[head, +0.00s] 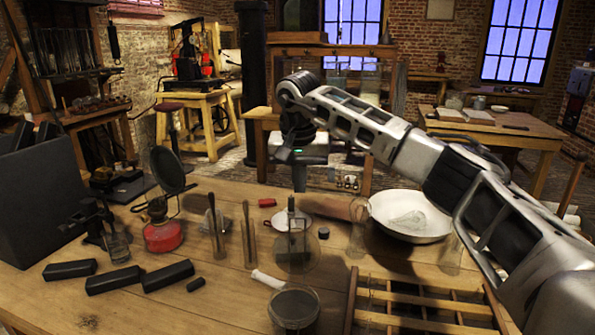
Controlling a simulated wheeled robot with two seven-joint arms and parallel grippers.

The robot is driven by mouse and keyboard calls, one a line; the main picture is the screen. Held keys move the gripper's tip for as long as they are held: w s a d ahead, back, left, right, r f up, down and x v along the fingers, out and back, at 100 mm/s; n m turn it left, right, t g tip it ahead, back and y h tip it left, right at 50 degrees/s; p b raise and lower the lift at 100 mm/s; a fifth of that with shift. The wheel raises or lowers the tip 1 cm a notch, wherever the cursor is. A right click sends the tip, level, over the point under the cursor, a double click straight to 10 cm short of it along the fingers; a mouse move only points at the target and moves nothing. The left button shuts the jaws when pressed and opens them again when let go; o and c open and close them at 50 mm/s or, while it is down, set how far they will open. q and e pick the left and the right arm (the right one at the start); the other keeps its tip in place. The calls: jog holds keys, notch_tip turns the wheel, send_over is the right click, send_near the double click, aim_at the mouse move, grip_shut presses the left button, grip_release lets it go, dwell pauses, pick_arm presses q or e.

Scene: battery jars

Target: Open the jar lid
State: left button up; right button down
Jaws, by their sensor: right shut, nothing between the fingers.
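My right gripper (299,184) points down above the middle of the worktable, its fingers together and empty. Below it stands a clear glass jar (297,262), with a pale disc (318,222) and an upright rod showing at or behind its top. I cannot tell whether this disc is a lid resting on the jar. A visible gap separates the fingertips from the jar. Another glass jar with dark contents (293,312) stands at the front edge of the view. My left gripper is not in view.
A red lamp (163,236) and dark blocks (168,275) are at left. Thin glass vessels with rods (249,240) stand left of the jar. A white bowl (412,216) is at right, and a wooden divided rack (430,300) is at front right.

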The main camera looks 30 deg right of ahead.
pick_arm(q)
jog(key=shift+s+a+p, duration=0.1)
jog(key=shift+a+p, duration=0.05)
jog(key=shift+p, duration=0.35)
pick_arm(e)
jog(key=f, duration=0.1)
jog(key=s+a+f, duration=0.2)
jog(key=f, duration=0.1)
jog(key=shift+s, duration=0.15)
